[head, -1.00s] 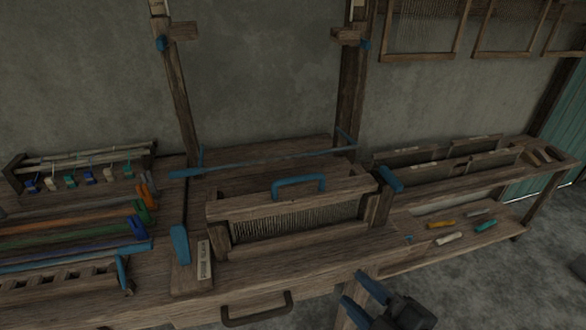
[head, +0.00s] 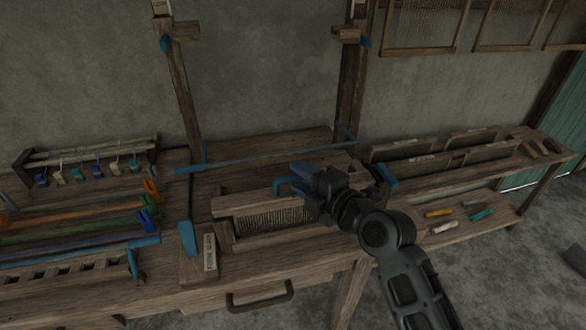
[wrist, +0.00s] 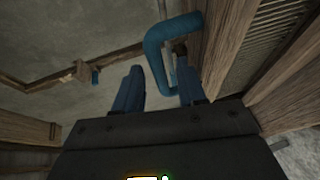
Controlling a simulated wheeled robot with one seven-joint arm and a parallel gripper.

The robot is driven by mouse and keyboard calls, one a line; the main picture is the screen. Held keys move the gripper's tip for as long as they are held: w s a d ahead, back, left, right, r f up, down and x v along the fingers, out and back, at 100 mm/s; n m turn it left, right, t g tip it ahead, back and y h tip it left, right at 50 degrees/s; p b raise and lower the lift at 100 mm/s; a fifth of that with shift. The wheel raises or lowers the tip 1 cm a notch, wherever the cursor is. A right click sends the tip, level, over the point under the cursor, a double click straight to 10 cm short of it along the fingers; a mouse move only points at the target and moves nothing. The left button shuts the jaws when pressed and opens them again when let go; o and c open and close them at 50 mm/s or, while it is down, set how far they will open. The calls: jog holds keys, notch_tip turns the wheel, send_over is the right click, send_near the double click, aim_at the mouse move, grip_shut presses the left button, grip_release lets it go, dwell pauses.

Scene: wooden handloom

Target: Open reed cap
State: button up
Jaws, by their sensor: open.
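The reed cap (head: 245,204) is a wooden bar lying above the reed (head: 270,219), with a blue U-shaped handle (head: 281,187) on it. My gripper (head: 304,172) is at the handle in the head view and hides its right part and the right end of the cap. In the wrist view the blue handle (wrist: 153,48) stands out from the wooden cap (wrist: 221,40). There my gripper (wrist: 160,73) is open, one finger on each side of the handle's long bar. I cannot tell whether either finger touches it. The cap appears seated on the reed frame.
A blue-ended bar (head: 260,159) crosses behind the cap. Wooden posts (head: 180,90) rise at the back. A labelled block (head: 210,252) and a blue lever (head: 187,238) stand left of the reed. A drawer handle (head: 262,300) is below. Small tools (head: 440,212) lie on the right shelf.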

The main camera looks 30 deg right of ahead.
jog(key=shift+p+x, duration=0.3)
jog(key=shift+x, duration=1.35)
grip_shut()
